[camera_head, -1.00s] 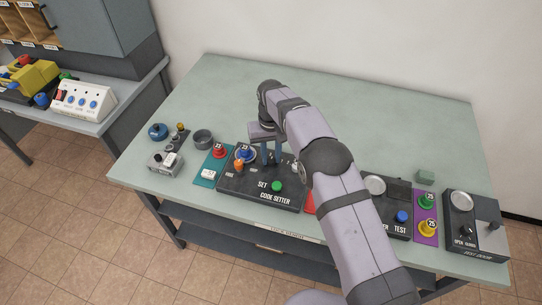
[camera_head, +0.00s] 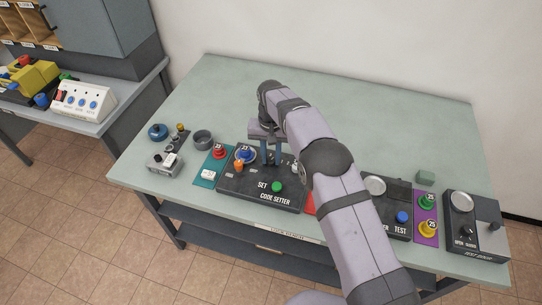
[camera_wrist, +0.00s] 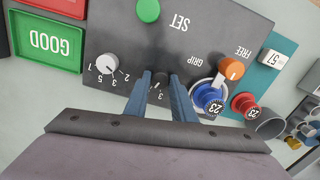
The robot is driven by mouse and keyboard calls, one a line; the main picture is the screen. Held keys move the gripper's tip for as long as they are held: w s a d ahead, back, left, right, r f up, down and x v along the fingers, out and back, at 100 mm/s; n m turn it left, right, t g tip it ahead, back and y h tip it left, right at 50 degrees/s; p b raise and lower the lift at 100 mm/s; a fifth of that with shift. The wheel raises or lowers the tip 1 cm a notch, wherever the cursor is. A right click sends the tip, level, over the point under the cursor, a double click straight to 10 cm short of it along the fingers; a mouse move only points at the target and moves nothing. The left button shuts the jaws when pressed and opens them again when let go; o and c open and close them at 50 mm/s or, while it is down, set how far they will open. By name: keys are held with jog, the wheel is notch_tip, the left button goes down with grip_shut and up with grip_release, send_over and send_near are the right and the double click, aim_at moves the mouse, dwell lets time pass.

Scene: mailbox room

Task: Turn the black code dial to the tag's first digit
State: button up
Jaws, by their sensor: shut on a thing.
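My gripper (camera_wrist: 160,82) is shut on the black code dial (camera_wrist: 160,78) of the code setter. The dial sits between the two blue-grey fingers, which hide much of its scale; a 3 shows near it. In the head view, my gripper (camera_head: 268,160) is over the code setter (camera_head: 258,192) and the dial cannot be made out. A white tag (camera_wrist: 272,57) lies on the teal mat (camera_wrist: 258,80); it appears to read 57. It is too small to read in the head view (camera_head: 208,174).
A pale second dial (camera_wrist: 107,64) stands beside the gripped one. A blue knob (camera_wrist: 207,96) marked 23 sits near the orange lever (camera_wrist: 231,68). A red knob (camera_wrist: 243,103) is on the teal mat. The green button (camera_head: 277,187) is in front. The table's back is clear.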

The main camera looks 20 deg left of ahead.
aim_at(271, 160)
jog(key=o, duration=1.1)
jog(key=shift+r, duration=0.1)
jog(key=shift+c, duration=0.2)
jog(key=shift+r+b, duration=0.8)
jog(key=shift+r, duration=2.85)
